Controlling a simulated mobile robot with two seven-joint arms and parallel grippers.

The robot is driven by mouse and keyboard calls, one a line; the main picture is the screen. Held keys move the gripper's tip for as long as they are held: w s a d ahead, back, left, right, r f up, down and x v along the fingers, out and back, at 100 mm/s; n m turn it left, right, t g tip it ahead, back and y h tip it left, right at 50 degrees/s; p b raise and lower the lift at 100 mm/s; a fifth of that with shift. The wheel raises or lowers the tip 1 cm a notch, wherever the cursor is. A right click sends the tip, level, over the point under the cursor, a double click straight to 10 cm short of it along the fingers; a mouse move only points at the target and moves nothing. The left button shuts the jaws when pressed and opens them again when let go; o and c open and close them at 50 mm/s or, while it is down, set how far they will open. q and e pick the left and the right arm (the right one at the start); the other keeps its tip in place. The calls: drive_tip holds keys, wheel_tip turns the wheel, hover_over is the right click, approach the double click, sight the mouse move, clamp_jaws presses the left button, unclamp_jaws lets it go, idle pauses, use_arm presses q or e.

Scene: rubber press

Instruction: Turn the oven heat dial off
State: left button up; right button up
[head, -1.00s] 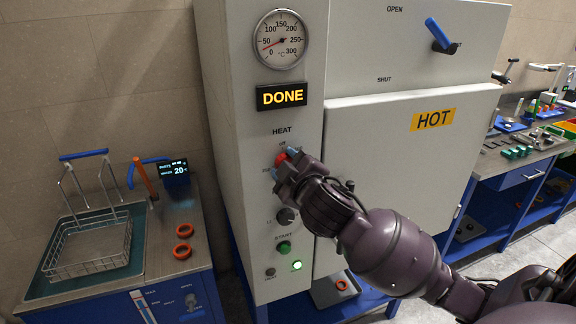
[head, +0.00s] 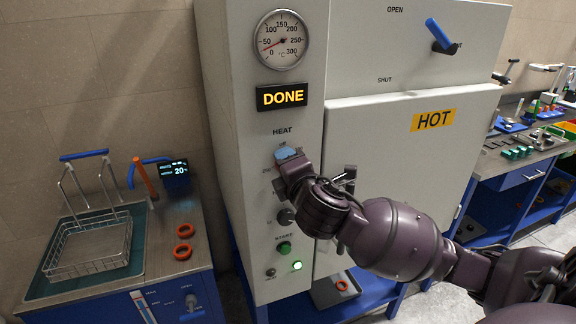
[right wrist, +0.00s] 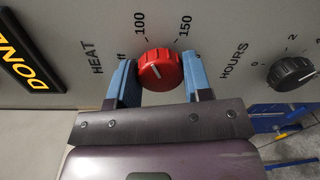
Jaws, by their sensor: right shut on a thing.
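The red heat dial (right wrist: 160,72) is on the oven's (head: 225,130) front panel, under the word HEAT. In the right wrist view its white mark points to the upper left, roughly between the "off" label, which is partly covered, and 100. My right gripper (right wrist: 160,84) is shut on the dial, with one blue finger on each side. In the head view the right gripper (head: 289,162) covers the dial. My left gripper is not in view.
A black hours dial (right wrist: 292,73) sits beside the heat dial. The display (head: 282,97) reads DONE and the gauge (head: 281,40) needle is low. The oven door (head: 400,190) is closed and marked HOT. A wire basket (head: 90,245) stands on the left bench.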

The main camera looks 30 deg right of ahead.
drive_tip(key=n, duration=1.2)
drive_tip(key=shift+h, duration=0.3)
drive_tip(key=shift+n, duration=0.3)
drive_tip(key=o, duration=0.9)
drive_tip(key=shift+w, duration=0.1)
